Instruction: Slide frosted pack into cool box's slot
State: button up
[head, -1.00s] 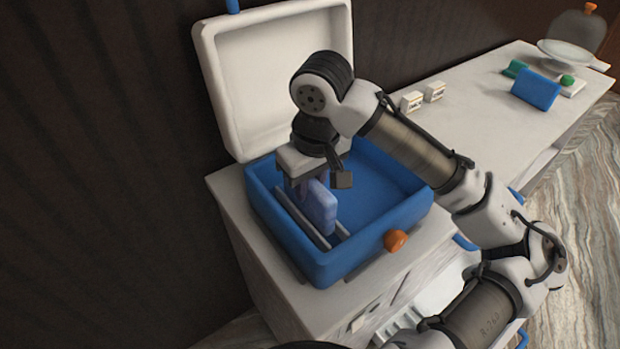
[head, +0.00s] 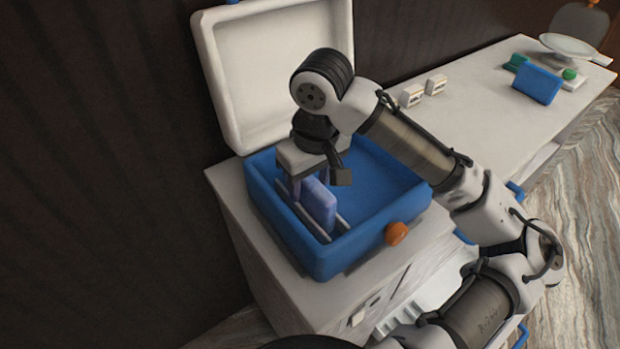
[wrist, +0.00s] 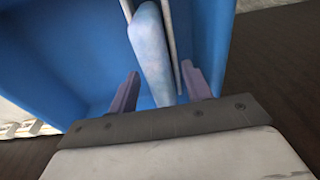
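The frosted pack (head: 319,207), pale blue, stands on edge in the slot of the blue cool box (head: 278,232). In the wrist view the pack (wrist: 150,55) lies between two thin grey rails (wrist: 177,50). My gripper (wrist: 160,82) is open, with its two purple fingers on either side of the pack's near end and visible gaps to it. In the head view my gripper (head: 310,182) is low over the left part of the box. The pack's lower edge is hidden, so I cannot tell whether it touches the bottom.
The box's white lid (head: 272,70) stands open at the back. An orange knob (head: 397,233) is on its front right. Small white boxes (head: 412,95), a blue block (head: 537,84) and a white dish (head: 578,46) stand on the counter (head: 470,110). The box's right part is empty.

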notch_tip(320, 180, up, 14)
jog(key=s+d, duration=0.1)
jog(key=shift+s+f, duration=0.15)
jog(key=shift+s, duration=0.05)
dwell(0.3)
